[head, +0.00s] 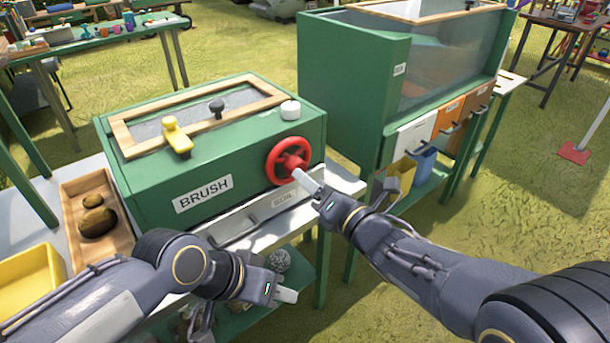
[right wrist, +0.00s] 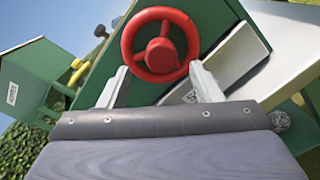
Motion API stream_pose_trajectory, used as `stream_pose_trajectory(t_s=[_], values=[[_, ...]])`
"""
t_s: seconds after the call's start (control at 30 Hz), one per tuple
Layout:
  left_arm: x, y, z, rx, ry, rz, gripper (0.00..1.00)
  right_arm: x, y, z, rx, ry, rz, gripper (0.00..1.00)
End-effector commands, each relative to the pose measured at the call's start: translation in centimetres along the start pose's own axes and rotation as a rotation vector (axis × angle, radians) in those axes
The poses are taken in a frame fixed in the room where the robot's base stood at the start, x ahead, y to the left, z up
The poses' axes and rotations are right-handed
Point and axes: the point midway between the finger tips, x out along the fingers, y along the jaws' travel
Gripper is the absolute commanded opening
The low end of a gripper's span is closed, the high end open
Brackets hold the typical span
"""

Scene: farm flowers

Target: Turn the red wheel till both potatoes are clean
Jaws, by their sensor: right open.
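The red wheel (head: 290,160) is on the front of the green box (head: 150,185) marked BRUSH, near its right end. It also shows in the right wrist view (right wrist: 160,56). My right gripper (head: 303,180) is close to the wheel's lower right. In the right wrist view its fingers (right wrist: 158,82) are apart and empty, with the wheel between and beyond their tips. My left gripper (head: 284,294) is low in front of the box; its finger gap is hidden.
A drawer (head: 255,215) marked SOIL sits below the wheel. A yellow handle (head: 177,136), a black knob (head: 216,107) and a white knob (head: 290,109) are on the box top. A yellow bin (head: 28,280) is at left. A larger green cabinet (head: 340,90) stands at right.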

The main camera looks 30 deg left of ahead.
Motion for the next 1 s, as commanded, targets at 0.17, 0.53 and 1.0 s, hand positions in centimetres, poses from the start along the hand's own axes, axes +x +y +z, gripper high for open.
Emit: stream_pose_trajectory(t_s=[0.17, 0.53, 1.0], values=[[-0.3, 0.1, -0.1, 0.000, 0.000, 0.000, 0.36, 2.8, 0.0, 0.1, 0.001, 0.000, -0.001, 0.59], [-0.4, 0.2, -0.2, 0.000, 0.000, 0.000, 0.36, 4.3, -0.1, 0.0, 0.004, -0.001, -0.003, 0.59], [-0.3, 0.2, -0.2, 0.000, 0.000, 0.000, 0.36, 4.2, -0.1, 0.1, 0.005, -0.002, -0.002, 0.14]])
